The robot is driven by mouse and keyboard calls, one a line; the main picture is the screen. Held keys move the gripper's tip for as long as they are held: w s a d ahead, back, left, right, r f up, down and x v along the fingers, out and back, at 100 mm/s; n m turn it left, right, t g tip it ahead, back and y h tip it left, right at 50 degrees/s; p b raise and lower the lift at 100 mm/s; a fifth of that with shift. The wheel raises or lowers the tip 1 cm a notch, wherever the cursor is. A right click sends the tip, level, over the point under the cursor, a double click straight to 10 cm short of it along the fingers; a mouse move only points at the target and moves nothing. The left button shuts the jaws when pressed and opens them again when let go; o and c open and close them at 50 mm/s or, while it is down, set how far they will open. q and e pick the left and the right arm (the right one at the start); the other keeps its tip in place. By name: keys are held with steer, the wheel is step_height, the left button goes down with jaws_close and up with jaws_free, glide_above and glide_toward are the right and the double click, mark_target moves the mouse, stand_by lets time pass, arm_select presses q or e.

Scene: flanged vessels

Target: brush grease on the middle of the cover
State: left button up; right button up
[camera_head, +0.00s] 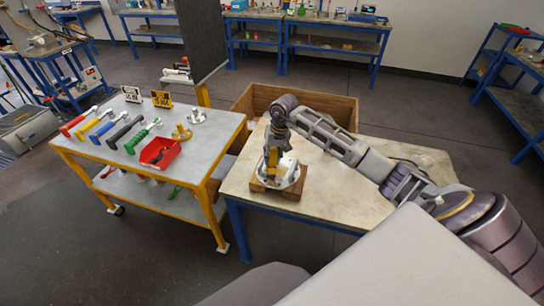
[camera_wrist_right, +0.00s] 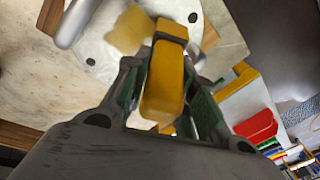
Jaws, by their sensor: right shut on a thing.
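The cover is a round silver disc (camera_head: 293,180) with bolt holes, on a wooden block (camera_head: 272,190) on the near table. It also shows in the right wrist view (camera_wrist_right: 98,47), with a curved silver handle (camera_wrist_right: 74,22). My right gripper (camera_head: 273,160) points down over the cover, shut on a yellow-handled brush (camera_wrist_right: 163,85). The brush tip is hard to see, so I cannot tell whether it touches the cover. A soft-edged yellow patch (camera_wrist_right: 130,28) shows near the cover's middle; I cannot tell whether it is grease or bristles. My left gripper is out of view.
The table (camera_head: 330,200) is mostly clear around the block. A wooden crate (camera_head: 335,108) stands behind it. On the left, a yellow cart (camera_head: 92,160) holds several coloured-handled tools, a red bin (camera_head: 160,153) and small metal flanged parts (camera_head: 197,116). A dark panel (camera_head: 203,38) rises behind the cart.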

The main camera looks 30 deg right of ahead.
steer(key=shift+f, duration=0.15)
steer(key=shift+w+d+b, duration=0.55)
steer(key=shift+d+b, duration=0.2)
steer(key=shift+b, duration=0.05)
steer(key=shift+w+d+b, duration=0.5)
steer(key=shift+d, duration=0.1)
steer(key=shift+w+d, duration=0.1)
steer(key=shift+d, duration=0.05)
steer(key=shift+w+d+b, duration=1)
steer(key=shift+d+b, duration=0.05)
steer(key=shift+d, duration=0.25)
